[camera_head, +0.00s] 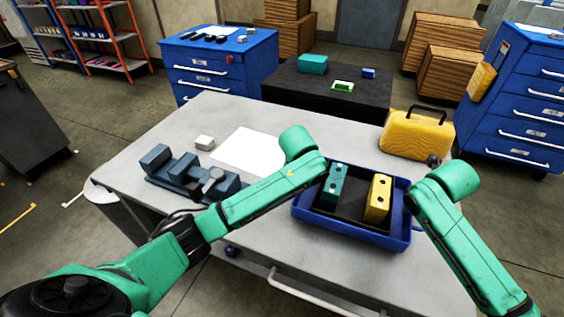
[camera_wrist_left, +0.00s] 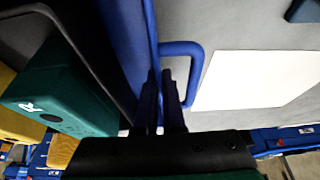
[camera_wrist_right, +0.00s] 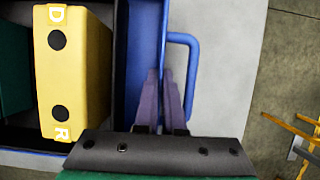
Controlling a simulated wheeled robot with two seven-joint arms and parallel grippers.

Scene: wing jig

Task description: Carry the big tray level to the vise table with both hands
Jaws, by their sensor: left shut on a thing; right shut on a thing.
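The big blue tray (camera_head: 350,232) is at the right part of the grey table (camera_head: 265,205). It looks level; I cannot tell whether it touches the tabletop. A teal block (camera_head: 333,187) and a yellow block (camera_head: 378,198) stand in it. In the head view my arms hide most of both grippers. A dark blue vise (camera_head: 185,175) sits at the table's left end.
A white sheet (camera_head: 243,150) lies between vise and tray, with a small pale block (camera_head: 204,142) beside it. A yellow case (camera_head: 418,135) stands behind the tray at the right edge. A black table (camera_head: 310,92) and blue drawer cabinets (camera_head: 225,70) are behind.

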